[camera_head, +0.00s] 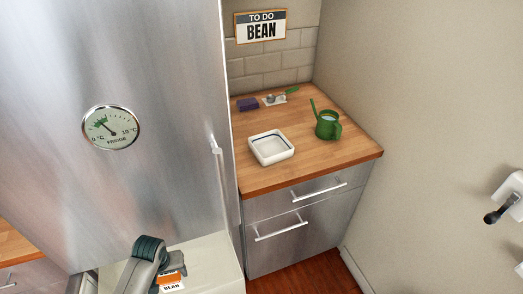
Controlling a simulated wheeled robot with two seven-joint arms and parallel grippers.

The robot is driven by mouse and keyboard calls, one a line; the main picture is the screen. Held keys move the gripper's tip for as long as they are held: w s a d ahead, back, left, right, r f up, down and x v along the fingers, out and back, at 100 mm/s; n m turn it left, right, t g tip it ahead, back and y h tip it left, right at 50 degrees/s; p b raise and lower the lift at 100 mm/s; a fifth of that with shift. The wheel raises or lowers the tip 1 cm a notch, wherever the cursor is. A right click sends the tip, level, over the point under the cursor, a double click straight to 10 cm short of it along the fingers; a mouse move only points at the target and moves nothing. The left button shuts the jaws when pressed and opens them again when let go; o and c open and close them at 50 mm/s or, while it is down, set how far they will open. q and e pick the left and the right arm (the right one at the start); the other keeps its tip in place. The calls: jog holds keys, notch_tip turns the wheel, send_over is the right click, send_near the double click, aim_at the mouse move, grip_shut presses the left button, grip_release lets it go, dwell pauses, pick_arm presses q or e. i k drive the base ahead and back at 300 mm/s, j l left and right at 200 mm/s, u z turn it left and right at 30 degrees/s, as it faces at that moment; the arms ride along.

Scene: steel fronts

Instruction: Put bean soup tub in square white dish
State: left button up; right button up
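The bean soup tub (174,286) shows at the bottom edge, with orange on it and a white label reading BEAN. It is partly covered by my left gripper (160,276) and cut off by the picture's edge. My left gripper is at the tub; its fingertips are hidden, so I cannot tell whether it is open or shut on the tub. The square white dish (272,148) stands on the wooden counter, with a blue line inside and nothing visible in it. My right gripper cannot be made out.
A pale surface (212,258) lies under the tub, below the steel fridge front (165,190). On the counter (310,166) are a green jug (328,127), a purple sponge (247,104) and a green-handled spoon (275,98). Pale fittings (508,192) show at the right edge.

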aim_at(270, 151)
jog(key=k+l+z, duration=0.2)
jog(key=k, duration=0.25)
jog(key=l+z, duration=0.15)
jog(key=z, duration=0.15)
jog(key=i+l+z, duration=0.15)
jog(key=i+z, duration=0.2)
